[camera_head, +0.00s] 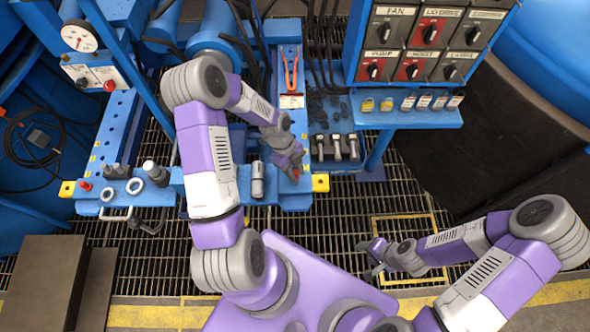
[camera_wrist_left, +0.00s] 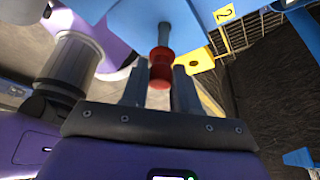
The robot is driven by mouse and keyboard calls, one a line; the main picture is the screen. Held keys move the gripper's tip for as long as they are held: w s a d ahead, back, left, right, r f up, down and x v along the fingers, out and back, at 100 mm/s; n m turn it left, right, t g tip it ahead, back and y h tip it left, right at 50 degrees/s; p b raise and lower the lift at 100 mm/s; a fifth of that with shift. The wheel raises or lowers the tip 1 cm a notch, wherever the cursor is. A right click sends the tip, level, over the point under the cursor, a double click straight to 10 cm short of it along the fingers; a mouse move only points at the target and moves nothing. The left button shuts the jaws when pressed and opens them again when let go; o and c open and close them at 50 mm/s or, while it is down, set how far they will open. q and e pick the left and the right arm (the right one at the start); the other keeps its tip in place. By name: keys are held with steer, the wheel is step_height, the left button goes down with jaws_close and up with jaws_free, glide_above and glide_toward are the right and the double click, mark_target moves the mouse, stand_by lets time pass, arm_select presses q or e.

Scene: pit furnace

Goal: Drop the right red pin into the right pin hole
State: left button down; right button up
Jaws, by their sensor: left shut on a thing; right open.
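My left gripper (camera_head: 293,165) is shut on the right red pin (camera_head: 295,173) at the right end of the blue bench. In the left wrist view the red pin (camera_wrist_left: 159,70) sits between the two fingers (camera_wrist_left: 160,87), with its grey shaft pointing away from the gripper. A yellow block (camera_head: 320,183) with a dark hole is fixed at the bench's right corner. The yellow block also shows beside the pin in the wrist view (camera_wrist_left: 197,63). The pin appears beside the hole, not in it. My right gripper (camera_head: 374,259) is open and empty, low over the floor grating.
The blue bench (camera_head: 295,200) carries a grey cylinder (camera_head: 257,180) left of the gripper. Orange-handled pliers (camera_head: 291,68) lie further back. A switch panel (camera_head: 430,40) and a shelf with padlocks (camera_head: 405,118) stand at right. Another red pin (camera_head: 85,186) is at far left.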

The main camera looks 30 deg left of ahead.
arm_select(q)
steer(key=shift+f+b, duration=1.3)
steer(key=shift+f, duration=0.55)
steer(key=c, duration=0.8)
jaws_free()
steer(key=p+v, duration=0.2)
steer(key=v, duration=0.5)
steer(key=shift+a+r+p, duration=0.1)
steer(key=shift+r+p, duration=0.15)
steer(key=shift+p, duration=0.1)
